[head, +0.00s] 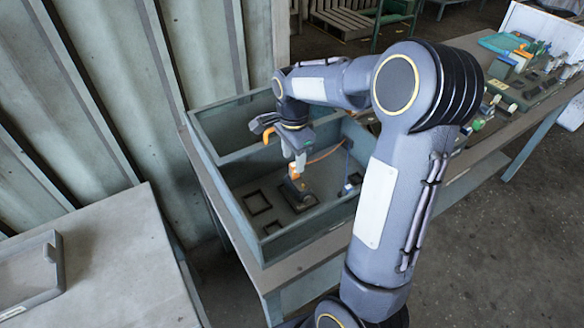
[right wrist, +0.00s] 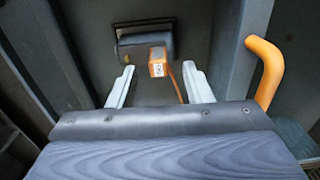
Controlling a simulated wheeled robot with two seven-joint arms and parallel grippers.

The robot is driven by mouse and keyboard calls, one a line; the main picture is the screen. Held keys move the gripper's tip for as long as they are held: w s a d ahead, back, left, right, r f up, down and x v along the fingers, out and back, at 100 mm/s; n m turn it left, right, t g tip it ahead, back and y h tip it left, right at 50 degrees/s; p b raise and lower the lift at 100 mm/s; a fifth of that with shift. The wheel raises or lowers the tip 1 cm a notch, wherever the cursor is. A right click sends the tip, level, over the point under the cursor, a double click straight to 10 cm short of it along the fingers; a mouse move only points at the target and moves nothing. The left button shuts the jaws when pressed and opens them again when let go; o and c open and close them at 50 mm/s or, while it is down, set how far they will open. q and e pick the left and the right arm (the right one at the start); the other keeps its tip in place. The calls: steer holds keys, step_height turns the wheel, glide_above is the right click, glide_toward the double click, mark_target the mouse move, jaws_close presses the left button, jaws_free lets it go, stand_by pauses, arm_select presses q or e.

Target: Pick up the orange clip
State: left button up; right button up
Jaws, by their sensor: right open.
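The orange clip (head: 293,171) stands in the blue-grey open box (head: 262,243), on a dark block (head: 297,190). The right wrist view also shows the clip (right wrist: 157,69), with a pale label on its front and the dark block behind it. My right gripper (head: 300,160) reaches down into the box just above the clip. Its two pale fingers are open and spread on either side of the clip in the right wrist view, with gaps to both. The fingers partly cover the clip in the head view. My left gripper is not in view.
An orange cable (head: 325,154) runs across the box from near the clip. Dark square frames (head: 256,202) lie on the box floor. The box walls rise around the gripper. A cluttered bench (head: 512,122) stands at the right. A table with a tray (head: 30,275) is at lower left.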

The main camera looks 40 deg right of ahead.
mark_target(294, 165)
step_height(294, 165, down, 4)
steer(key=shift+s+r, duration=0.1)
steer(key=shift+r, duration=0.05)
steer(key=c, duration=0.8)
steer(key=shift+c, duration=0.2)
steer(key=shift+r, duration=0.15)
